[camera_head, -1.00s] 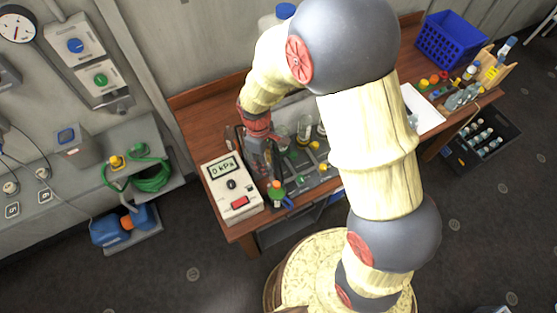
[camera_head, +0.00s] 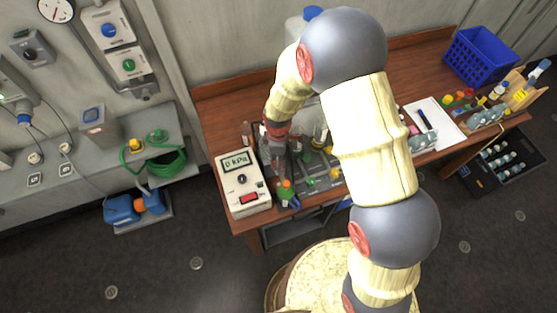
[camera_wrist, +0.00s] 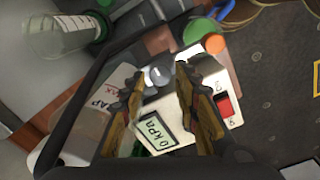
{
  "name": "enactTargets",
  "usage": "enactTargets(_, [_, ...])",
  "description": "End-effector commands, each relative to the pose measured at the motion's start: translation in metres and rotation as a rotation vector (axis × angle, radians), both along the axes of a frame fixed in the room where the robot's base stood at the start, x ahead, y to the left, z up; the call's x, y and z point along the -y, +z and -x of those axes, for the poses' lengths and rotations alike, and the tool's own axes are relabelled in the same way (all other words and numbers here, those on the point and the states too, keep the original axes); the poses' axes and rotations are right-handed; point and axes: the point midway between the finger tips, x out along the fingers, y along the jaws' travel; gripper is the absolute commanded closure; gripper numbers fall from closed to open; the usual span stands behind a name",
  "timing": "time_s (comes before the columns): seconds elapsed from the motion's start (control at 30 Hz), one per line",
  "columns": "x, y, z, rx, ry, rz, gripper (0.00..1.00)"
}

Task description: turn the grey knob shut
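A grey knob (camera_wrist: 158,75) shows in the wrist view, between the two fingers of my gripper (camera_wrist: 160,82). The fingers are apart, with a narrow gap visible on each side of the knob, so contact is not clear. In the head view my gripper (camera_head: 276,152) points down at the bench just right of the white pressure meter (camera_head: 262,204), and the knob is hidden there. The meter reads 0 kPa. Its display (camera_wrist: 156,132) and red switch (camera_wrist: 224,104) also show in the wrist view, partly behind the fingers.
An orange-topped green part (camera_head: 286,190) stands close to the gripper at the bench's front edge. A glass vessel (camera_wrist: 62,38) is near in the wrist view. A white tray (camera_head: 440,126) and blue basket (camera_head: 482,56) are farther right. A wall-side shelf (camera_head: 100,165) holds a green hose.

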Motion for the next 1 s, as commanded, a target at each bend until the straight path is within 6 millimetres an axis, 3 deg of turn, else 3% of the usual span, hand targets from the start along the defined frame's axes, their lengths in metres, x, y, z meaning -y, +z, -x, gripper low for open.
enactTargets(0.2, [0.000, -0.017, 0.000, -0.001, -0.001, 0.000, 0.69])
enactTargets(0.47, [0.000, -0.019, 0.000, 0.000, -0.001, 0.000, 0.69])
enactTargets(1.0, [0.000, -0.018, 0.000, 0.000, -0.001, 0.000, 0.98])
